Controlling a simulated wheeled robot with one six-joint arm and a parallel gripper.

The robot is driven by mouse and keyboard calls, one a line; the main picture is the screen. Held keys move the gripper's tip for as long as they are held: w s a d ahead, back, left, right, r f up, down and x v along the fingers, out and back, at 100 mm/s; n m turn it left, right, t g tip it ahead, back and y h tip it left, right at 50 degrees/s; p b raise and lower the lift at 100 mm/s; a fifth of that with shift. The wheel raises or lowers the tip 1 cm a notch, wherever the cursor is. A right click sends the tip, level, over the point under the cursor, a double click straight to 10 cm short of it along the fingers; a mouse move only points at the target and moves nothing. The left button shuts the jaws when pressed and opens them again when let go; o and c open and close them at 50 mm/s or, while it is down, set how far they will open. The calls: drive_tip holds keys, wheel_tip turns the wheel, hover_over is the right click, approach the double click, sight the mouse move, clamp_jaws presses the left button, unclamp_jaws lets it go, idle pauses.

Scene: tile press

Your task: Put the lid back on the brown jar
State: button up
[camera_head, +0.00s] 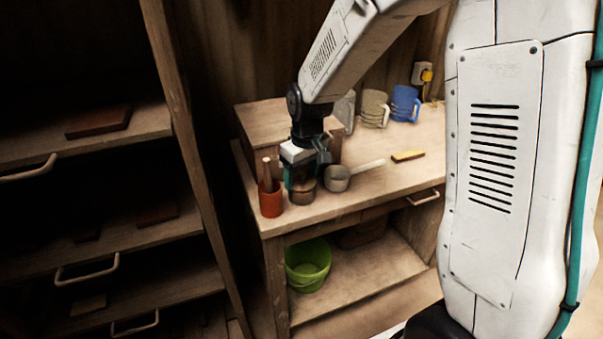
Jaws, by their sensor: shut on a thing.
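A small brown jar (302,197) stands near the front left of the wooden bench, directly below my gripper. My gripper (301,184) points down over the jar, with its teal fingers at the jar's top. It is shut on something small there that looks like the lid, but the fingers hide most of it. I cannot tell whether the lid touches the jar's rim. The jar's mouth is hidden.
An orange-red pot (270,203) with a wooden handle in it stands just left of the jar. A grey saucepan (338,182) is close on the right. A green bucket (307,268) sits below.

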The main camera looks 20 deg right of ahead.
idle(0.4)
drive_tip(key=o, duration=1.2)
drive_tip(key=shift+o, duration=0.2)
drive_tip(key=shift+r, duration=0.1)
drive_tip(key=shift+r, duration=3.4)
clamp_jaws()
